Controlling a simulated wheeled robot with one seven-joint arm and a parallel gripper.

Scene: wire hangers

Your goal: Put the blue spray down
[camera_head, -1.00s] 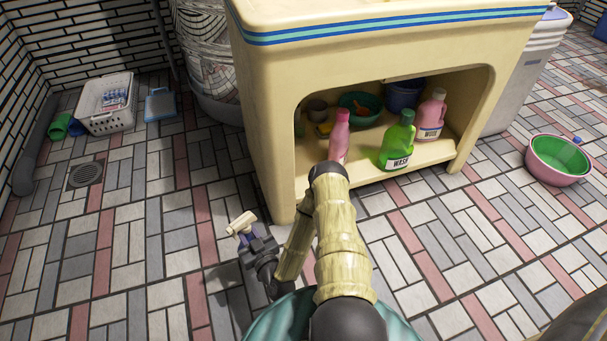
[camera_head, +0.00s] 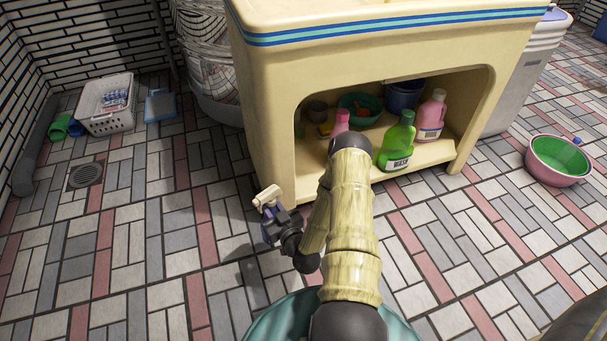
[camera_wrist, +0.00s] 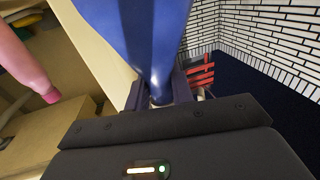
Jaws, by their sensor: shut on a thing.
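The blue spray (camera_head: 268,213) has a cream trigger head (camera_head: 267,196) and is held upright or nearly so. My gripper (camera_head: 285,222) is shut on it, in front of the left front corner of the cream cabinet. In the wrist view the blue spray body (camera_wrist: 150,40) rises between the two fingers of my gripper (camera_wrist: 160,92). My arm hides part of the cabinet opening and part of a pink bottle.
The cream cabinet (camera_head: 380,45) has an open shelf with a pink bottle (camera_head: 340,122), a green bottle (camera_head: 398,143), another pink bottle (camera_head: 431,117) and bowls. A white basket (camera_head: 104,122) stands at left. A pink-green basin (camera_head: 556,174) stands at right.

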